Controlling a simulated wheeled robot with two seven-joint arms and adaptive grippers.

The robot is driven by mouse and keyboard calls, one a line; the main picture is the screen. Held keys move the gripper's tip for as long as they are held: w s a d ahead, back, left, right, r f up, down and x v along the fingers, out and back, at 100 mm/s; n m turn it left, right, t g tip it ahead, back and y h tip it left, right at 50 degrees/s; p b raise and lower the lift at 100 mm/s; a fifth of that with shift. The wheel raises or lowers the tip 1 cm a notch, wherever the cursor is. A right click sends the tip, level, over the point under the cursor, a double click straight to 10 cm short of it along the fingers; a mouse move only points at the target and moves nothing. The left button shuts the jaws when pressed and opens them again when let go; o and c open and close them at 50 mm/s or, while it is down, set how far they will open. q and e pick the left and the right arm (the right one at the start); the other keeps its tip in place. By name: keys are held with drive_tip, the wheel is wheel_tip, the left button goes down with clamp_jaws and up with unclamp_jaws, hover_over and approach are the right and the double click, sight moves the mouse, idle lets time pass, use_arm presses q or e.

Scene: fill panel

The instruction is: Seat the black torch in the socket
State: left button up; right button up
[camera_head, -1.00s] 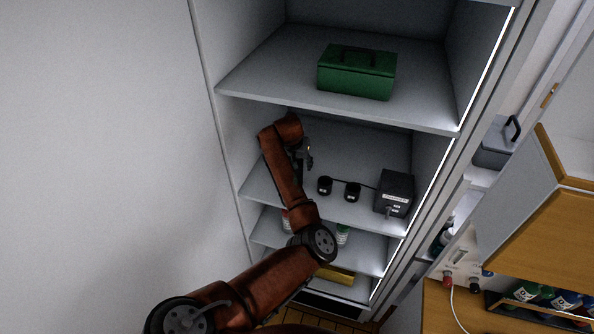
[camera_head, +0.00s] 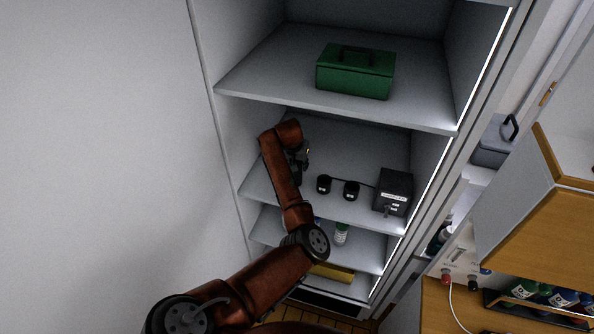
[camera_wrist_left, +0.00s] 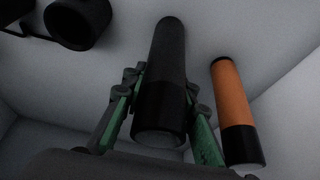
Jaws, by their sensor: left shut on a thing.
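The black torch (camera_wrist_left: 163,75) is between the green-padded fingers of my left gripper (camera_wrist_left: 162,84) in the left wrist view, and they are shut on it. Its wider end points toward the camera. In the head view my left gripper (camera_head: 302,160) is on the middle shelf, left of two round black sockets (camera_head: 324,185) (camera_head: 351,191); the torch is too dark and covered to make out there. One socket shows at the upper left of the wrist view (camera_wrist_left: 78,22), apart from the torch. My right gripper is not in view.
An orange torch with black ends (camera_wrist_left: 233,105) stands close beside the held one, to its right. A cable runs from the sockets to a black box (camera_head: 394,191) at the shelf's right. A green case (camera_head: 355,72) sits on the shelf above.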

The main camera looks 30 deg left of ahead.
use_arm(q)
clamp_jaws()
drive_tip(key=shift+r, duration=0.2)
